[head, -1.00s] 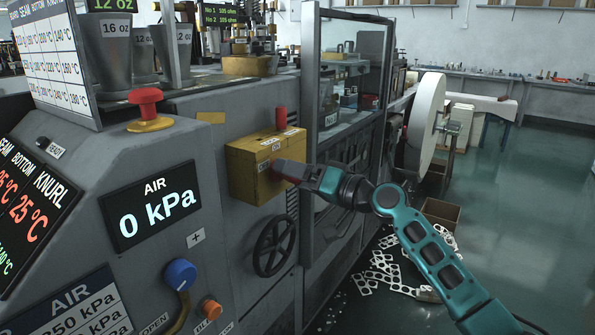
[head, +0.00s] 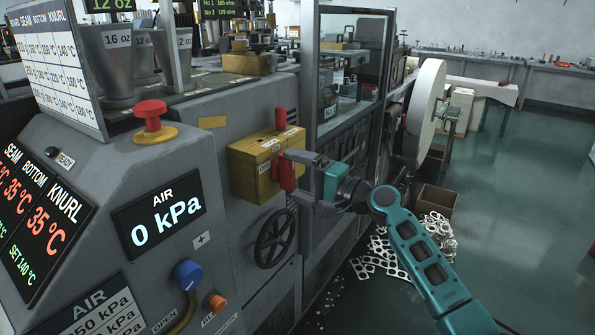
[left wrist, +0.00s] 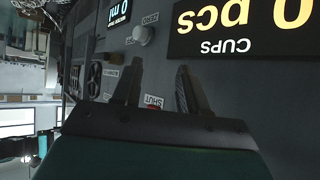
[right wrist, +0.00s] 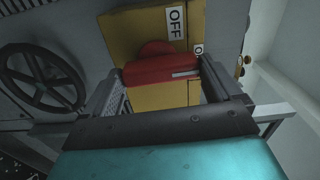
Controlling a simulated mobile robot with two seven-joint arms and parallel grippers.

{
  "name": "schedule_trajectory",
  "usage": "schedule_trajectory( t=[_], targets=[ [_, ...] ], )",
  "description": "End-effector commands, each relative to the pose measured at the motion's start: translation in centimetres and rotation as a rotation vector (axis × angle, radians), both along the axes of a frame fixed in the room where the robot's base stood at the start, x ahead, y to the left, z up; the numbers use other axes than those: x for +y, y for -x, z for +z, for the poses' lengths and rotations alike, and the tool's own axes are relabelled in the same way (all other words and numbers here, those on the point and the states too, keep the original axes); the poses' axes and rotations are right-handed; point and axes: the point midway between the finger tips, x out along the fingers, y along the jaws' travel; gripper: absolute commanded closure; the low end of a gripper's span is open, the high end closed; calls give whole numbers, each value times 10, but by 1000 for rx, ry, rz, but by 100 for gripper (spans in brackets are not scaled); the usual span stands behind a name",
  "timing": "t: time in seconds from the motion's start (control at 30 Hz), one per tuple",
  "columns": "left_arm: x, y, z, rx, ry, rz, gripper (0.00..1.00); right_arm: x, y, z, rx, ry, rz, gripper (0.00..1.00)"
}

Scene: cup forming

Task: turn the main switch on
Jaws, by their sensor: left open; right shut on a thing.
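The main switch is a red handle (head: 287,172) on the front of a yellow box (head: 252,172) on the grey machine. In the head view the handle stands roughly upright. My right gripper (head: 302,182) has one finger above and one below it. In the right wrist view the red handle (right wrist: 160,69) spans between the fingers, and my right gripper (right wrist: 160,85) is shut on it. An OFF label (right wrist: 176,23) shows beside the handle; a second label is partly hidden. My left gripper (left wrist: 158,85) is open and empty in the left wrist view, facing a grey panel.
A black handwheel (head: 275,238) sits below the yellow box. The air display (head: 160,222) reads 0 kPa; the temperature display (head: 38,215) shows 35 °C. A red mushroom button (head: 151,114) stands on the console. Scrap sheets (head: 380,258) and a box (head: 437,200) lie on the floor at right.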

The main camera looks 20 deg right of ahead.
Motion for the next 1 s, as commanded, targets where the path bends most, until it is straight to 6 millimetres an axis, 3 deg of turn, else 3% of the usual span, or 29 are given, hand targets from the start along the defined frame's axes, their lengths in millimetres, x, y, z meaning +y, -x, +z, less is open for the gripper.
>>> schedule_trajectory(
  t=[0.67,0.7,0.77,1.0],
  targets=[
    [-2,-4,8,-9,0,-5,57,-1,0,0,38,-49,-2,39],
    [-2,-5,8,-10,0,-6,57,-1,0,0,38,-49,-2,6],
    [-2,-5,8,-10,0,-6,57,-1,0,0,38,-49,-2,0],
    [-1,-4,7,-9,0,-5,57,-1,1,0,36,-47,-1,0]
  ],
)
